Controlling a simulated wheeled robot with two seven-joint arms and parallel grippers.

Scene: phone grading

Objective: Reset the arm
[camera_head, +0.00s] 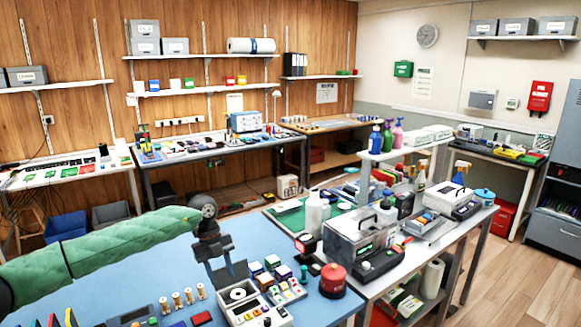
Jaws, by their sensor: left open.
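My left arm, in a green padded sleeve, reaches in from the left edge across the blue tabletop (285,243). My left gripper (229,271) hangs at its end, pointing down. Its two dark fingers are apart, and I see nothing between them. It appears just behind and above a white device with a paper roll (240,298). I cannot tell the exact gap between the fingertips and the device. My right gripper is not in view.
Small coloured boxes (272,262) and a red round container (333,280) stand right of the gripper. Several small brass-coloured pieces (177,301) stand to its left. A grey machine (350,232) stands on the adjoining bench. The blue surface behind the arm is mostly clear.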

